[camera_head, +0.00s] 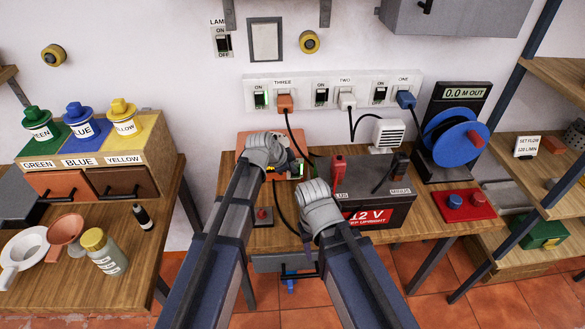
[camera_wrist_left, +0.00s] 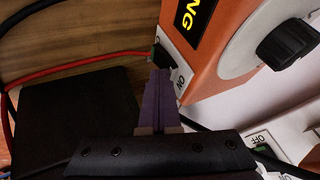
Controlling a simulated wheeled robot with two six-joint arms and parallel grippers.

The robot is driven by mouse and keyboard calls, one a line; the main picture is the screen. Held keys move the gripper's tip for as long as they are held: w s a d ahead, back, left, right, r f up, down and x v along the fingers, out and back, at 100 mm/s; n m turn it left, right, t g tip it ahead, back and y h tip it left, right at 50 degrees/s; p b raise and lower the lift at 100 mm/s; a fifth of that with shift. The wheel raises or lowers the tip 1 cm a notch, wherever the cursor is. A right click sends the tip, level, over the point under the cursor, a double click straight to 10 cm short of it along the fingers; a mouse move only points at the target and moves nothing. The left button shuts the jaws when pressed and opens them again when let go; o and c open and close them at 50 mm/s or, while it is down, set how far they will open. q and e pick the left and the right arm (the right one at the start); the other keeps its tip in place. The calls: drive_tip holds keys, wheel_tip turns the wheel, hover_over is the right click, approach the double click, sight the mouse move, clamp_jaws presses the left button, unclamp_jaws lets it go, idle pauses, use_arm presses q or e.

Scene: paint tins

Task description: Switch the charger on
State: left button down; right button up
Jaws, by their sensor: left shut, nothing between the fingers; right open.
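The charger is an orange box on the middle bench (camera_head: 243,141), largely hidden behind my left gripper in the head view. In the left wrist view the charger (camera_wrist_left: 216,62) shows a black knob, part of a yellow-on-black label and a white switch plate marked ON. The dark switch (camera_wrist_left: 160,53) sits on that plate. My left gripper (camera_wrist_left: 161,74) is shut and empty, its fingertips at the switch; I cannot tell if they touch it. It also shows in the head view (camera_head: 280,148). My right gripper (camera_head: 312,192) is open, in front of the battery's left side; its fingers are mostly hidden.
The black 12 V battery (camera_head: 372,190) stands right of the charger, with a red clamp (camera_head: 338,168) on it. A socket strip (camera_head: 330,92) with switches and plugs is on the wall behind. A cable reel (camera_head: 455,140) and red button panel (camera_head: 464,204) stand at right.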

use_arm(q)
drive_tip(key=shift+r+p, duration=0.55)
drive_tip(key=shift+r, duration=0.15)
drive_tip(key=s+d+p+v, duration=0.1)
drive_tip(key=p+v, duration=0.8)
drive_tip(key=v, duration=0.3)
drive_tip(key=shift+s+f, duration=0.2)
drive_tip(key=shift+f, duration=0.05)
